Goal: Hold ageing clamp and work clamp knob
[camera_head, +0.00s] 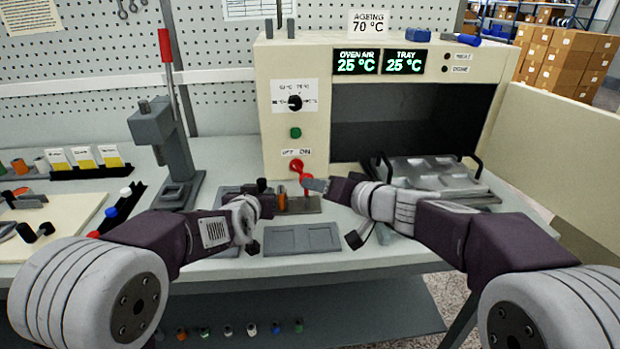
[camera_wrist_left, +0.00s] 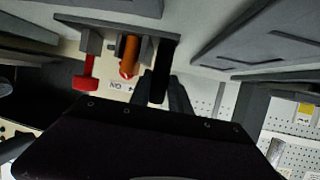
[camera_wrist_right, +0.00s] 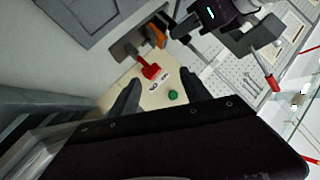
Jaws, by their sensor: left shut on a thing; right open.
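The ageing clamp (camera_head: 300,206) stands on the bench in front of the oven. It has a grey base, an orange-brown cylinder (camera_wrist_left: 130,55) in the middle and a red knob (camera_wrist_right: 150,70) at its right end. My left gripper (camera_head: 266,195) is shut on the clamp's dark upright post (camera_wrist_left: 160,75) at its left end. My right gripper (camera_head: 318,186) is open and empty, to the right of the red knob. In the right wrist view its fingers (camera_wrist_right: 157,92) are spread, with the knob just beyond the tips.
A grey press (camera_head: 165,150) with a red-handled lever stands to the left.

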